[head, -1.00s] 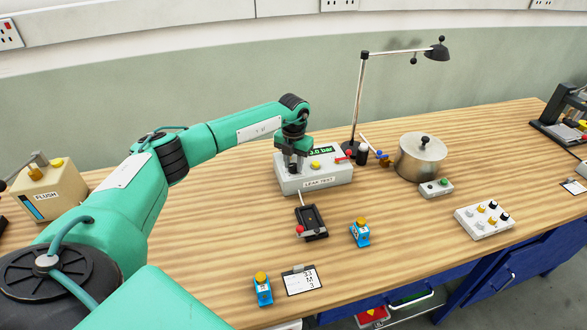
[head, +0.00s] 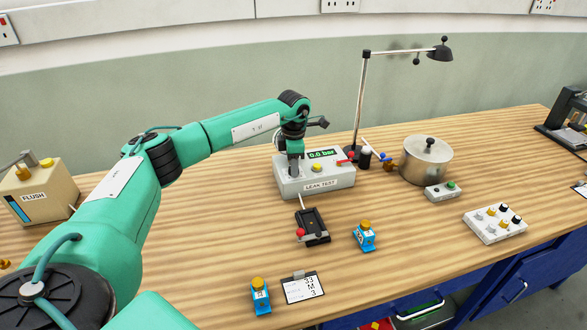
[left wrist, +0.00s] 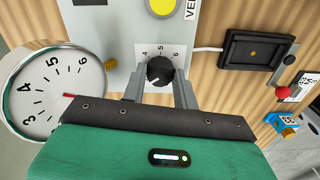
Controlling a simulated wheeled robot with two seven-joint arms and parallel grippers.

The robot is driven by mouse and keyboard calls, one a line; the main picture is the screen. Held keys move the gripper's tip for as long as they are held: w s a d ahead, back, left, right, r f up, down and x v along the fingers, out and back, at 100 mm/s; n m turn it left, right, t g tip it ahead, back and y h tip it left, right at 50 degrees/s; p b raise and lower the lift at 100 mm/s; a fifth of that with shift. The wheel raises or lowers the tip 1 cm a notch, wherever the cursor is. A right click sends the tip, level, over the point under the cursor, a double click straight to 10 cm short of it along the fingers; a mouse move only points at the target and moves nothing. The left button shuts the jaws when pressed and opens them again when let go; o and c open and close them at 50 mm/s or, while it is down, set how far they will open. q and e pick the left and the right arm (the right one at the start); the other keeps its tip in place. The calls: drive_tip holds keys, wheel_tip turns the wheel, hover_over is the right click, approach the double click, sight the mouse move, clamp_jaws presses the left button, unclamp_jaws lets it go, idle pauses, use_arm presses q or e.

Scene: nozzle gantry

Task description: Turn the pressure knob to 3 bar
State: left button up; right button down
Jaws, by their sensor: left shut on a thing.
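The grey leak test box (head: 330,187) stands mid-table, its green display (head: 324,155) reading 0.0 bar. A yellow button sits on its top, also in the left wrist view (left wrist: 162,6). My left gripper (head: 294,172) points down over the box's left part and hides the knob from the head view. In the left wrist view the black pressure knob (left wrist: 159,72) is between the two fingertips (left wrist: 159,84), which are shut on it. Scale marks 4, 5 and 6 show beside it; its pointer setting is unclear. My right gripper is out of view.
A round white gauge (left wrist: 48,88) is close beside the gripper. In front of the box lies a black tray (head: 312,226) with a red-knobbed lever. A lamp stand (head: 361,100), metal pot (head: 426,160) and blue yellow-capped items (head: 365,237) stand nearby.

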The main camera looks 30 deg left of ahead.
use_arm(q)
drive_tip(key=m+b, duration=0.1)
drive_tip(key=m, duration=0.2)
drive_tip(key=shift+m, duration=0.3)
drive_tip(key=shift+m+b, duration=0.4)
drive_tip(key=shift+m, duration=1.5)
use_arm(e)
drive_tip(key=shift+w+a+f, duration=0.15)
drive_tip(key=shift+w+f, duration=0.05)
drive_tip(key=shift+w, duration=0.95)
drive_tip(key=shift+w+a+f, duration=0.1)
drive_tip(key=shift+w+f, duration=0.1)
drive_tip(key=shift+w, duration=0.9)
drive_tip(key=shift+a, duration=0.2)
use_arm(q)
drive_tip(key=o, duration=1)
drive_tip(key=shift+c, duration=0.2)
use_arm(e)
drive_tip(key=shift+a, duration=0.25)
